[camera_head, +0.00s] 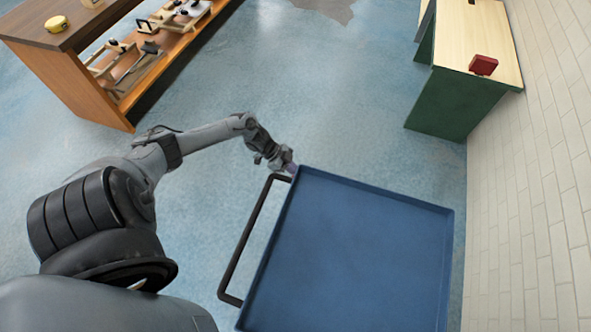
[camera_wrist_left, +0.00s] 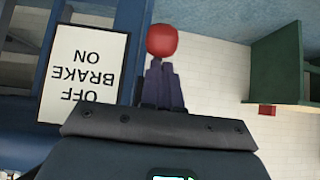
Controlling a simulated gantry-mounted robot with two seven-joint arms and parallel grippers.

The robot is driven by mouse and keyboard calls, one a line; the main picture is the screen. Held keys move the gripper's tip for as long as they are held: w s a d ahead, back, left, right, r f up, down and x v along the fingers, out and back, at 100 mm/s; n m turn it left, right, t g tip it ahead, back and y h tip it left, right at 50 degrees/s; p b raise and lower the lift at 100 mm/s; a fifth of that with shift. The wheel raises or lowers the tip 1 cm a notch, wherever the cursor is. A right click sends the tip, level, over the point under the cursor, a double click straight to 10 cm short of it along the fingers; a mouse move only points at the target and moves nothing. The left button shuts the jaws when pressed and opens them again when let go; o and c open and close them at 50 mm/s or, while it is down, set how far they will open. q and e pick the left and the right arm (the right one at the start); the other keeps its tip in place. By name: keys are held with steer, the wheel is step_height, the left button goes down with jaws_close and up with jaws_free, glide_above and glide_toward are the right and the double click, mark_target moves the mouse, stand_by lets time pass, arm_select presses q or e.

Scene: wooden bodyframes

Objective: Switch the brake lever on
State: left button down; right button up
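The brake lever shows as a round red knob (camera_wrist_left: 162,40) in the left wrist view; its stem is hidden. Beside it, on the blue cart frame, is a white label (camera_wrist_left: 85,75) reading ON, BRAKE, OFF, upside down in this view. My left gripper (camera_wrist_left: 163,70) has its dark fingers close together, with their tips at the lower edge of the knob. I cannot tell whether they touch it. In the head view my left gripper (camera_head: 287,165) is at the blue cart's (camera_head: 350,250) far left corner, where the knob cannot be made out. My right gripper is not in view.
The cart's black handle (camera_head: 250,240) runs along its left side. A wooden shelf unit (camera_head: 75,85) with tools stands at the back left. A green workbench (camera_head: 450,100) with a red object (camera_head: 483,65) stands near the white brick wall (camera_head: 530,200). The floor between is clear.

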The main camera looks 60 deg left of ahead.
arm_select(q)
steer(key=shift+s+r+p, duration=0.15)
steer(key=shift+s+p, duration=0.15)
steer(key=shift+p, duration=0.15)
steer(key=p+v, duration=0.4)
steer(key=v, duration=0.9)
steer(key=shift+w+r+p, duration=0.2)
steer(key=shift+r+p, duration=0.05)
steer(key=shift+p, duration=0.15)
steer(key=shift+a, duration=0.15)
